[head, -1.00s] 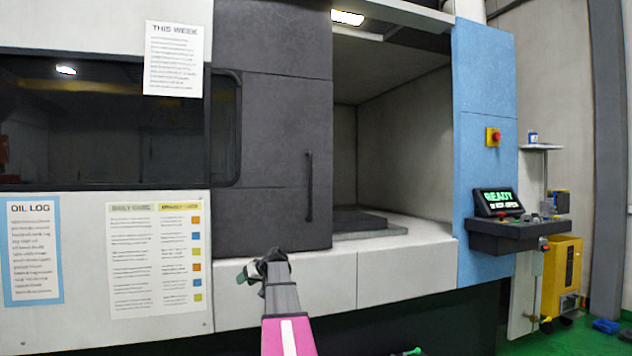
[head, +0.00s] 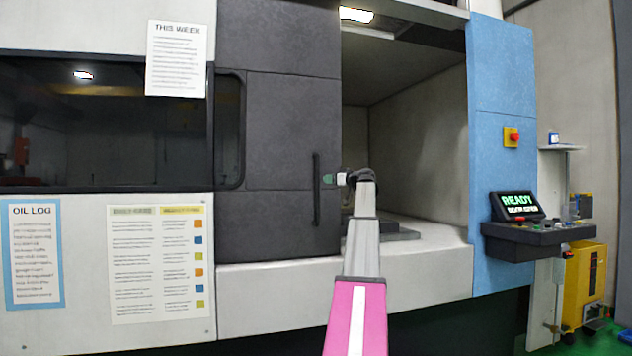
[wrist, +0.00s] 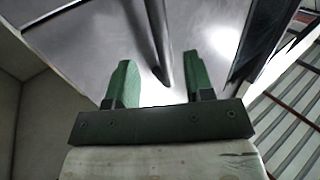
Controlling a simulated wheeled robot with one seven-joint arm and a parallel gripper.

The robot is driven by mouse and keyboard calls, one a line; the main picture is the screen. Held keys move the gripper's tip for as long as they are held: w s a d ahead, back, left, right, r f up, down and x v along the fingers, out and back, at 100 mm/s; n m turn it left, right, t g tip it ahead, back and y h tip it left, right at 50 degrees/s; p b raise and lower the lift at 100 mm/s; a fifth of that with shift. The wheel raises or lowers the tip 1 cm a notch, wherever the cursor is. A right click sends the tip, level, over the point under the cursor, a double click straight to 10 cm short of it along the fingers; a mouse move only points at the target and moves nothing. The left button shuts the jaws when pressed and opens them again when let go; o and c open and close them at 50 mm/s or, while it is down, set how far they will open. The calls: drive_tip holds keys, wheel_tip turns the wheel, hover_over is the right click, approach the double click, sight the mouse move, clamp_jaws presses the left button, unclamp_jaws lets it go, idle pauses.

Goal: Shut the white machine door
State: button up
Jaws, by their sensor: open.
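The machine door (head: 278,150) with the bar handle is dark grey in these pictures, not white. It stands to the left of an open bay (head: 415,130). Its black vertical handle (head: 316,190) is near the door's right edge. My gripper (head: 329,179) is just right of the handle, about level with its middle. In the wrist view its green fingers (wrist: 157,82) are apart, and the dark handle bar (wrist: 158,45) shows between them. I cannot tell whether a finger touches the bar.
A blue panel (head: 502,100) with a red stop button (head: 512,137) borders the bay on the right. A control console (head: 540,238) with a lit screen juts out there. A yellow cabinet (head: 583,285) stands farther right. A white ledge (head: 400,260) runs below the bay.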

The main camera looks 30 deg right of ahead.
drive_tip(key=x, duration=0.9)
drive_tip(key=shift+w+a, duration=0.15)
drive_tip(key=shift+w, duration=0.15)
drive_tip(key=shift+f, duration=0.1)
clamp_jaws()
